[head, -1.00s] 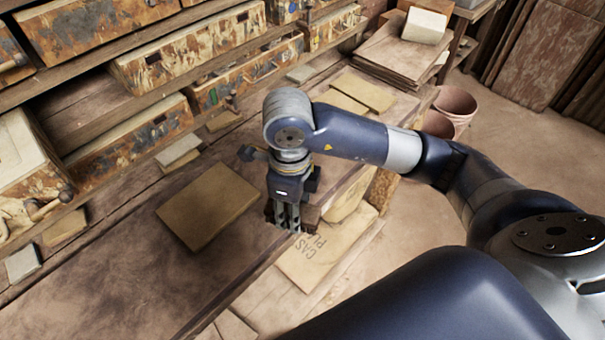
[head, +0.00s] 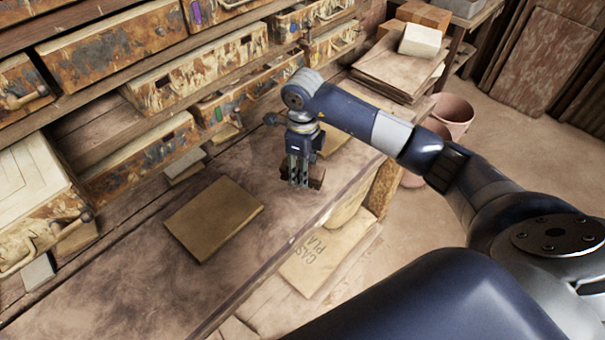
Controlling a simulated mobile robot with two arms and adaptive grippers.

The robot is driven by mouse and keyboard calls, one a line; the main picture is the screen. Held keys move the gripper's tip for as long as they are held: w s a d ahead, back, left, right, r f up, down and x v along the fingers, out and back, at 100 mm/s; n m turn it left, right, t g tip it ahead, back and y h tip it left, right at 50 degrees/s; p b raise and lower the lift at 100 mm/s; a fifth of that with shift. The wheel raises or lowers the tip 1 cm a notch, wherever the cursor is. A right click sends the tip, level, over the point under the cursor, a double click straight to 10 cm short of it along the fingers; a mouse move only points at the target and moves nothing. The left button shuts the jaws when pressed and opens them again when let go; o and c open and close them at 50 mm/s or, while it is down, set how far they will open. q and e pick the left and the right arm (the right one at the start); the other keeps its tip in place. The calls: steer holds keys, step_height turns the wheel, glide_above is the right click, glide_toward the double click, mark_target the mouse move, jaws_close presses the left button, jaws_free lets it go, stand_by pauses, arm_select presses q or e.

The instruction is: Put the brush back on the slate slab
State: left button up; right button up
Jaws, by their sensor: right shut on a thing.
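My right gripper (head: 299,183) points down over the bench and is shut on a small dark brown block-like thing, which I take for the brush (head: 317,177). Part of the brush is hidden by the fingers. I cannot tell whether it touches the bench top. A flat brown rectangular slab (head: 213,218) lies on the bench to the left of the gripper, apart from it. It looks bare, and I cannot tell for sure whether it is the slate slab. My left gripper is not in view.
The wooden bench top (head: 130,285) is mostly clear around the slab. Worn drawers (head: 150,155) line its back. A paper sack (head: 335,250) sits below the bench's front edge.

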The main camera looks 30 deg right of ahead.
step_height(320, 180, down, 3)
steer(key=shift+s+p, duration=0.15)
steer(key=shift+p, duration=0.75)
steer(key=shift+f, duration=0.2)
steer(key=shift+f+b, duration=0.15)
steer(key=shift+b, duration=0.15)
steer(key=o, duration=0.9)
steer(key=shift+r, duration=0.3)
step_height(320, 180, up, 10)
steer(key=b, duration=0.3)
steer(key=shift+r+b, duration=0.25)
steer(key=shift+b, duration=0.05)
steer(key=shift+r, duration=0.6)
